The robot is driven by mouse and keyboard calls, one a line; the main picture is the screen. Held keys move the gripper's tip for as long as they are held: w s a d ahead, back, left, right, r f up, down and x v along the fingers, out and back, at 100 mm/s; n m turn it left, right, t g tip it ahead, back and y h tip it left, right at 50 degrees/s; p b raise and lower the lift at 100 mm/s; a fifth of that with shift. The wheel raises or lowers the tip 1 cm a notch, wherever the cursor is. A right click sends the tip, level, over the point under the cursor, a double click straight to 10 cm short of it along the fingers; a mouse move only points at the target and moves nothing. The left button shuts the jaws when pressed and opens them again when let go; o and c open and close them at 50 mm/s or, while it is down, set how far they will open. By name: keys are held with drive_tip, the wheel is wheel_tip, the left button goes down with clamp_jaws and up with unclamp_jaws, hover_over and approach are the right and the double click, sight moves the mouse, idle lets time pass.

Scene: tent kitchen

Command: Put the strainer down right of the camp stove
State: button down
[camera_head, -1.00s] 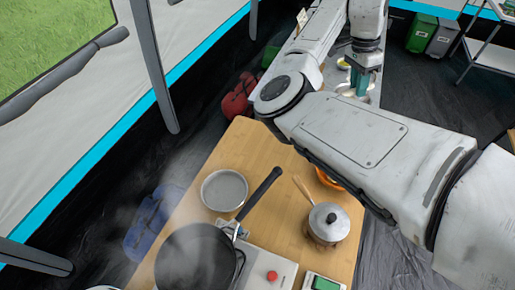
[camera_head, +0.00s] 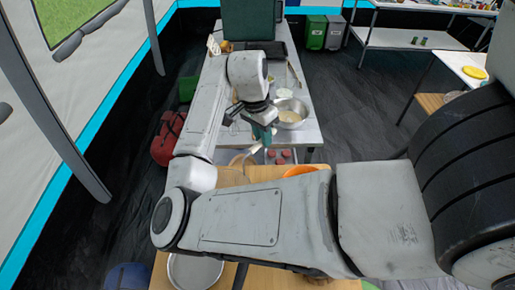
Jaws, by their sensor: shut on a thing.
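My gripper (camera_head: 264,136), with teal fingers, is near the front end of the grey metal table in the head view. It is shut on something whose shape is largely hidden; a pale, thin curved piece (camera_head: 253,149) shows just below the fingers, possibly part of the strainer. I cannot make out the strainer's mesh or bowl clearly. A dark green case with a raised lid (camera_head: 250,20) and a black lower part stands at the far end of the grey table and looks like the camp stove. My gripper is well in front of it.
A steel bowl (camera_head: 291,122) stands on the grey table, right of my gripper. Red-topped items (camera_head: 280,156) and an orange bowl (camera_head: 299,171) are nearer. A grey pan (camera_head: 194,272) sits on the wooden table, partly behind my arm. Green and grey bins (camera_head: 316,32) stand at the back.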

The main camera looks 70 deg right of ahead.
drive_tip(key=shift+f, duration=2)
drive_tip(key=c, duration=1)
unclamp_jaws()
drive_tip(key=shift+f, duration=0.1)
drive_tip(key=shift+c, duration=0.2)
wheel_tip(320, 180, up, 12)
drive_tip(key=w+b, duration=0.1)
drive_tip(key=shift+w+a, duration=0.25)
drive_tip(key=shift+w, duration=0.1)
